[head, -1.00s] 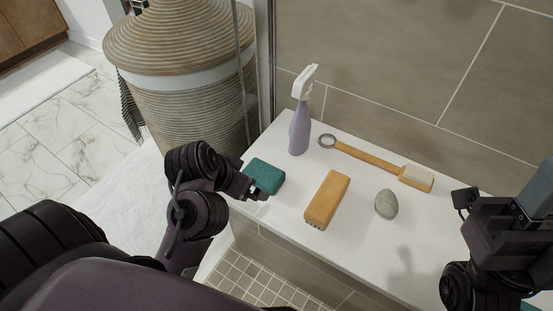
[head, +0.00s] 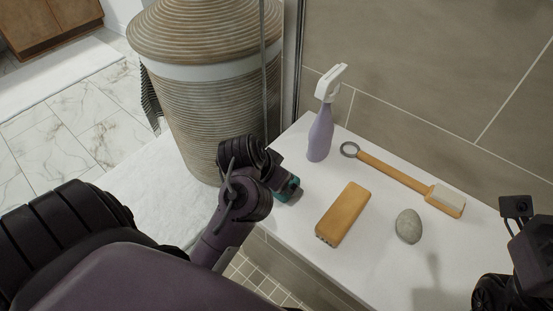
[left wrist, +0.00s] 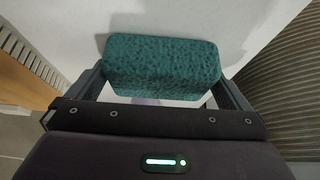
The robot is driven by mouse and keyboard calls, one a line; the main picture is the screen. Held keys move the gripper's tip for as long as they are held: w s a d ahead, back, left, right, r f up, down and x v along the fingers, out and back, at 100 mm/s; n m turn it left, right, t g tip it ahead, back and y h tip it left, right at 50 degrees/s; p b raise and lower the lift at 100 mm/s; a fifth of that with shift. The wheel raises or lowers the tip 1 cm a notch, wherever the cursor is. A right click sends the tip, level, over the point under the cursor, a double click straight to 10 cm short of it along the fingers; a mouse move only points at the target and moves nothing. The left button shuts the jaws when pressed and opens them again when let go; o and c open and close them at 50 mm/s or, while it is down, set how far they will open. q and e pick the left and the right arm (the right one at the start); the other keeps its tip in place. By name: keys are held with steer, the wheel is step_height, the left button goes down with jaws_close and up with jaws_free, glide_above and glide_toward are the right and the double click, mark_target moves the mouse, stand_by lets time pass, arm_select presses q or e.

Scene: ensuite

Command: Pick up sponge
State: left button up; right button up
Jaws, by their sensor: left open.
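The teal sponge (head: 289,191) lies at the near left end of the white ledge, mostly hidden behind my left gripper (head: 283,184) in the head view. The left wrist view shows the sponge (left wrist: 162,64) between the two fingers of my open left gripper (left wrist: 160,82), one finger at each end. I cannot tell whether either finger touches it. My right gripper (head: 520,215) is only partly in view at the right edge, and its jaws cannot be made out.
On the white ledge (head: 380,265) are a purple spray bottle (head: 320,135), a wooden brush (head: 343,213), a long-handled brush (head: 400,177) and a grey stone (head: 408,226). A large woven basket (head: 205,90) stands left of the ledge. A tiled wall (head: 420,70) rises behind.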

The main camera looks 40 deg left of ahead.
arm_select(q)
steer(key=c, duration=0.7)
steer(key=shift+r, duration=0.15)
